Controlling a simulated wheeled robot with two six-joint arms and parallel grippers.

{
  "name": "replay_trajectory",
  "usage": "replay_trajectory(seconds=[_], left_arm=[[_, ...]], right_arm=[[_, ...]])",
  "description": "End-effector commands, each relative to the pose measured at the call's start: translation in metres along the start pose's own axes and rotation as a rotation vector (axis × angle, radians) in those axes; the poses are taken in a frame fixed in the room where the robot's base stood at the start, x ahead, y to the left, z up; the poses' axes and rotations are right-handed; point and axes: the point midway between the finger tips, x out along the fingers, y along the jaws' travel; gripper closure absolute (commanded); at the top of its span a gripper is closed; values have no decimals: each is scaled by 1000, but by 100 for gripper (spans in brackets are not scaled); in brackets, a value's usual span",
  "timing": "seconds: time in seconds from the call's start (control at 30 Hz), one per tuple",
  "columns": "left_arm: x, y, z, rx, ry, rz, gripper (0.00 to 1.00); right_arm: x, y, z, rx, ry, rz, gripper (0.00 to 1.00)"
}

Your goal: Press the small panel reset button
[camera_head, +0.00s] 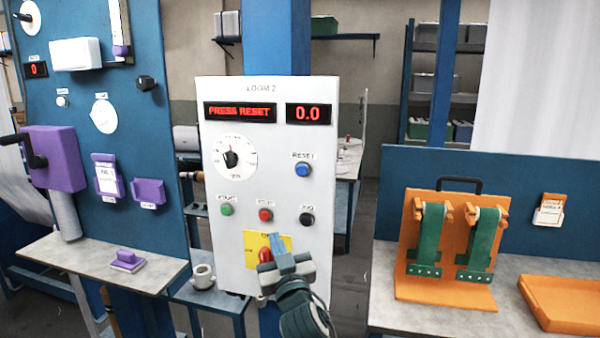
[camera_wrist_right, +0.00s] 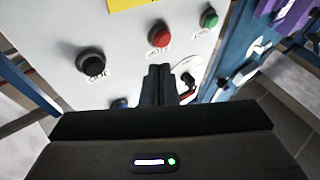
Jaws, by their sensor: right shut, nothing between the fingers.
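The blue reset button (camera_head: 302,170) is on the right side of the white LOOM 2 panel (camera_head: 221,262), under the red displays. Its display (camera_head: 240,112) reads PRESS RESET. In the right wrist view, which shows the panel upside down, a blue button (camera_wrist_right: 120,103) peeks out just above my gripper body, left of the fingers. My right gripper (camera_head: 276,241) is shut and empty, in front of the panel's lower part, below the reset button. Its closed fingers also show in the right wrist view (camera_wrist_right: 158,80). I cannot tell whether they touch the panel. My left gripper is not visible.
Green (camera_head: 227,210), red (camera_head: 265,215) and black (camera_head: 307,219) buttons sit in a row below the reset button. A red knob (camera_head: 265,256) on a yellow plate (camera_head: 252,241) is beside my right gripper. A dial (camera_head: 233,158) is at the panel's left.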

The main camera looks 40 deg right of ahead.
Motion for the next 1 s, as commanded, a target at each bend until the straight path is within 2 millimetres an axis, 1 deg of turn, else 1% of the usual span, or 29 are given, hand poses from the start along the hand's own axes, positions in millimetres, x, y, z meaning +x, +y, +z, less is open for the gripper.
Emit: replay_trajectory(seconds=[0.03, 0.1, 0.2, 0.3, 0.4, 0.5, 0.57, 0.87, 1.0], left_arm=[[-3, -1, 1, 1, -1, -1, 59], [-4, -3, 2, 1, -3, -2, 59], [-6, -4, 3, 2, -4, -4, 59], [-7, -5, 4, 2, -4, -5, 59], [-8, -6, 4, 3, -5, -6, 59], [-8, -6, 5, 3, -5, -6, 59], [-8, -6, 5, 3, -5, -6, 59], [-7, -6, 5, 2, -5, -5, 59], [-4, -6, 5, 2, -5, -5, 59]], right_arm=[[1, 4, -27, 10, 51, 10, 100], [-1, 9, -57, 22, 111, 22, 100], [-5, 16, -94, 39, 186, 37, 100], [-10, 21, -120, 51, 243, 49, 100], [-14, 24, -137, 60, 279, 56, 100], [-16, 26, -145, 63, 296, 60, 100], [-16, 26, -146, 64, 300, 61, 100], [-16, 26, -146, 64, 299, 60, 100], [-12, 29, -143, 62, 300, 59, 100]])
